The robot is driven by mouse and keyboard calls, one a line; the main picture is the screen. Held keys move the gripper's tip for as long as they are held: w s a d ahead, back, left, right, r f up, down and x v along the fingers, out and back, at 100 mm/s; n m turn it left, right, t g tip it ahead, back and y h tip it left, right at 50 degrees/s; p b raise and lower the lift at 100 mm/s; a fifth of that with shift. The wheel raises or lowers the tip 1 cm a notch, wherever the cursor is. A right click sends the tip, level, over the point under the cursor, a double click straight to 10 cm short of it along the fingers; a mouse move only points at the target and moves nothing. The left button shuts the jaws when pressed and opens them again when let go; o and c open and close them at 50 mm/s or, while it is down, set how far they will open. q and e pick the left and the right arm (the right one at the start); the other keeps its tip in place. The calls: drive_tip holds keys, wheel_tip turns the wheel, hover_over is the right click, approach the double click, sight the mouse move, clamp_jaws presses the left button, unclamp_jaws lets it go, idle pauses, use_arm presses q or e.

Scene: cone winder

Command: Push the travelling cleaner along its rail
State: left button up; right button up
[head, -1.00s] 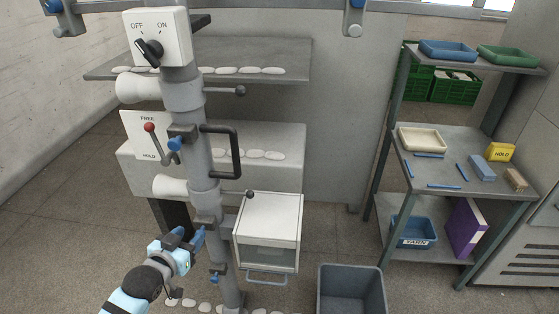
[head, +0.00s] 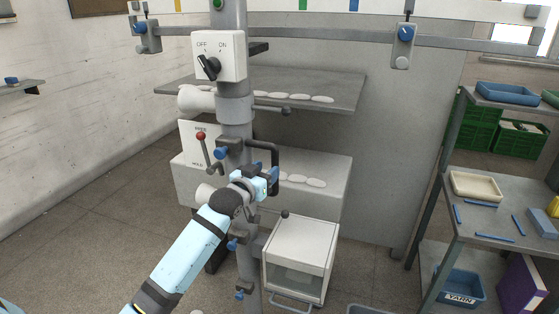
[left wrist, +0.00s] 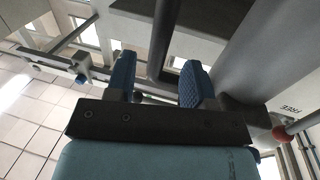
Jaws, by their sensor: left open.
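The travelling cleaner is a grey upright tube (head: 235,110) with white nozzles (head: 196,99), an OFF/ON switch box (head: 219,56) and a white box (head: 301,258) low down. Its dark D-shaped handle (head: 276,153) sticks out to the right at mid-height. The red-knobbed lever (head: 201,136) points up towards FREE on its plate. My left gripper (head: 268,176) is at the handle's lower part. In the left wrist view the open blue fingers (left wrist: 157,75) stand either side of the dark handle bar (left wrist: 165,38); I cannot tell whether they touch it. My right gripper is not seen.
A horizontal rail (head: 320,37) runs across the top, with blue-knobbed stops at left (head: 143,30) and right (head: 404,40). Shelves with white pieces (head: 292,96) lie behind the tube. A rack (head: 508,200) stands at the right. Floor is clear at the left.

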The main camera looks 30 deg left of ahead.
sight(273, 165)
use_arm(q)
drive_tip(key=w, duration=0.7)
drive_tip(key=shift+a, duration=0.1)
clamp_jaws()
